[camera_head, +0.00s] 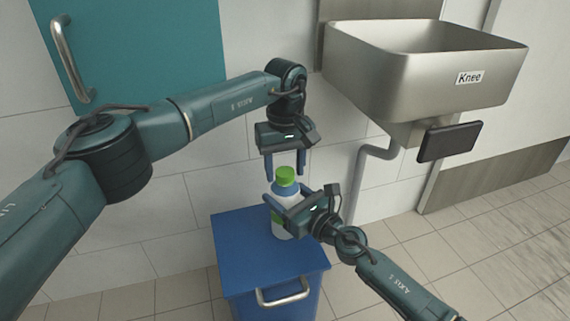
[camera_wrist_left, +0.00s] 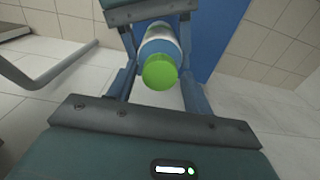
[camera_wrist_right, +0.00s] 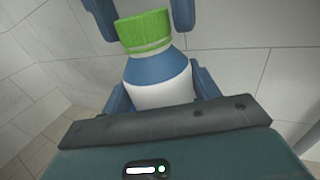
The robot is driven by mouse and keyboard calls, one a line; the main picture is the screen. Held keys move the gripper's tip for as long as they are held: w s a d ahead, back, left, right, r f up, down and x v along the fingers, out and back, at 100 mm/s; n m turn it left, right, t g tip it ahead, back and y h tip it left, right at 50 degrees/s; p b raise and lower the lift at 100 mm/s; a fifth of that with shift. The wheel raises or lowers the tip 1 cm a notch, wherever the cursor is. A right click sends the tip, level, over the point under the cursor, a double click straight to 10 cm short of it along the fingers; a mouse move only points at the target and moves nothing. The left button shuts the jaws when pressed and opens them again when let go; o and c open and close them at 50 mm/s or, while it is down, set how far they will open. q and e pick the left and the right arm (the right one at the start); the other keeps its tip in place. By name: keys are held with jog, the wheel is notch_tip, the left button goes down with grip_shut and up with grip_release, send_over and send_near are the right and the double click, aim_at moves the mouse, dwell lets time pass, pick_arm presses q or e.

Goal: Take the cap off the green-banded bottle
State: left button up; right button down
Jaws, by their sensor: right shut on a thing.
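The bottle (camera_head: 281,229) is white with a blue shoulder and a green band, and stands upright on the blue cabinet. Its green cap (camera_head: 286,174) is on top; it also shows in the left wrist view (camera_wrist_left: 160,72) and the right wrist view (camera_wrist_right: 146,31). My right gripper (camera_head: 277,202) is shut on the bottle's body from the right, below the cap. My left gripper (camera_head: 285,170) points down over the bottle, open. Its fingers are on either side of the cap, with gaps visible in the left wrist view. The right gripper hides part of the green band.
The blue cabinet (camera_head: 240,250) has a metal handle (camera_head: 283,291) on its front. A steel sink (camera_head: 425,75) with a drain pipe (camera_head: 368,170) is on the wall at right. A teal wall cupboard (camera_head: 150,50) is at upper left. The cabinet top around the bottle looks clear.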

pick_arm(q)
jog(key=c, duration=0.9)
jog(key=n, duration=0.4)
jog(key=shift+n, duration=0.4)
jog(key=n, duration=0.8)
jog(key=shift+n, duration=0.3)
jog(key=n, duration=0.4)
jog(key=shift+r, duration=0.1)
jog(key=n, duration=0.4)
jog(key=shift+n, duration=0.4)
jog(key=n, duration=0.8)
jog(key=shift+n, duration=0.3)
jog(key=n, duration=0.5)
jog(key=shift+r, duration=0.2)
jog(key=shift+r, duration=0.95)
